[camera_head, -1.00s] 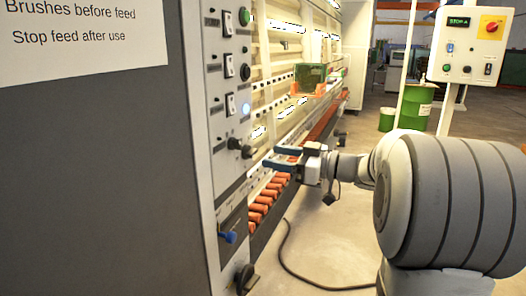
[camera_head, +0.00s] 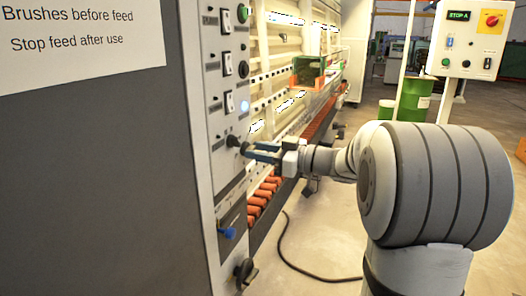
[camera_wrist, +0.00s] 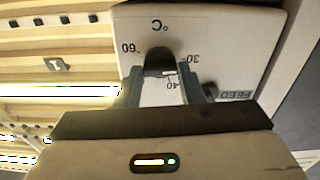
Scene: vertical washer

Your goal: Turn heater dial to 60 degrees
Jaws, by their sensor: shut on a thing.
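The heater dial (camera_wrist: 159,60) is a black knob on a pale panel in the wrist view. Its scale reads upside down there, with 60 to the left, 30 to the right and 40 just below the knob. A white mark on the knob faces the 40. My gripper (camera_wrist: 161,76) has its two blue-grey fingers on either side of the knob and is shut on it. In the head view the dial (camera_head: 233,141) sits on the machine's side panel, with my gripper (camera_head: 249,149) reaching it from the right. The fingers partly cover the knob's sides.
Above the dial are switches (camera_head: 229,103) and a green button (camera_head: 242,13). A blue-handled lever (camera_head: 227,232) and a black knob (camera_head: 244,270) are below. Orange rollers (camera_head: 259,201) run under my arm. A control box (camera_head: 475,40) stands at right.

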